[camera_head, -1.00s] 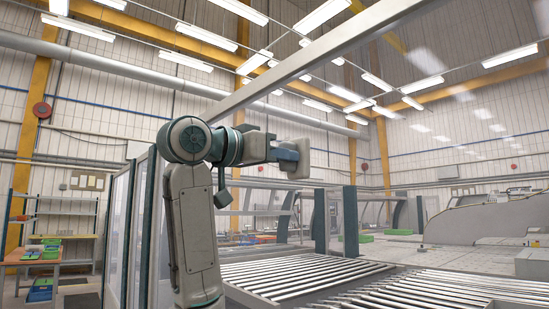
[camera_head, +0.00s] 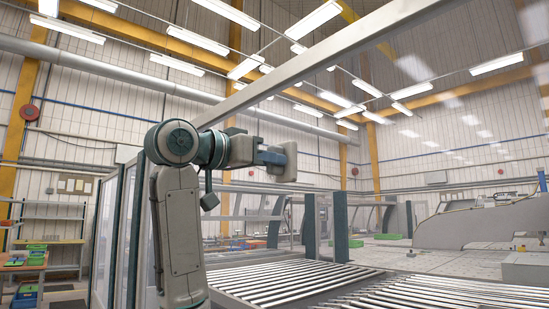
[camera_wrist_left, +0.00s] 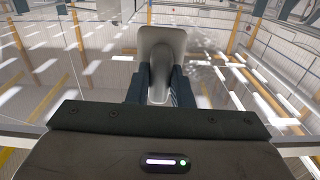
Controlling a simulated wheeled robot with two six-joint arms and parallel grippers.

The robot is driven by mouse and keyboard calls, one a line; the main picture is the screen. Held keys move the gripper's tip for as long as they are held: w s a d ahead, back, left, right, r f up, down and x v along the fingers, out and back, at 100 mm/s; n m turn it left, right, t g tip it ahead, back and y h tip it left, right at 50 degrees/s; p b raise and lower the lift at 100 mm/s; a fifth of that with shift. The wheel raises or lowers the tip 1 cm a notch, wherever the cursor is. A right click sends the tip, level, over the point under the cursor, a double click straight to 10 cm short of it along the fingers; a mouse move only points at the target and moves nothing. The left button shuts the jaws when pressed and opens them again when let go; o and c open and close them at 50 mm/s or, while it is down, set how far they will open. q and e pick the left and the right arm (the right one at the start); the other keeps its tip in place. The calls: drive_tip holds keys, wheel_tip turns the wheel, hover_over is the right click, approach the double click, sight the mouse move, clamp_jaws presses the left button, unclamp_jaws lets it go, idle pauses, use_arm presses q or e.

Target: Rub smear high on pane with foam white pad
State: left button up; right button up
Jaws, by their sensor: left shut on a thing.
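The foam white pad (camera_head: 290,161) is a pale, rounded block at the end of my left arm. My left gripper (camera_head: 272,159) is shut on it. In the left wrist view the two dark fingers (camera_wrist_left: 159,88) grip the pad's grey handle, and the pad's broad plate (camera_wrist_left: 162,40) points away from me. The large clear pane (camera_head: 450,110) stands ahead under a slanting pale frame bar, with blurred lamp reflections in it. I cannot make out the smear among these reflections, nor whether the pad touches the glass. My right gripper is not in view.
The pale frame bar (camera_head: 310,62) crosses above my left arm. A roller table (camera_head: 290,280) lies low behind the pane. Glazed guard panels (camera_head: 118,235) stand left of the arm. A workbench with bins (camera_head: 25,262) is at the far left.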

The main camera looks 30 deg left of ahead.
use_arm(q)
drive_tip(key=w+a+r+p, duration=0.1)
drive_tip(key=w+a+p, duration=0.15)
drive_tip(key=a, duration=0.55)
drive_tip(key=shift+s+d+r, duration=0.1)
drive_tip(key=shift+s+d, duration=0.5)
drive_tip(key=shift+d, duration=1.15)
drive_tip(key=shift+s+d+r, duration=0.1)
drive_tip(key=shift+s+d, duration=0.45)
drive_tip(key=shift+d, duration=1.25)
drive_tip(key=shift+s+d, duration=0.6)
drive_tip(key=shift+d, duration=1.15)
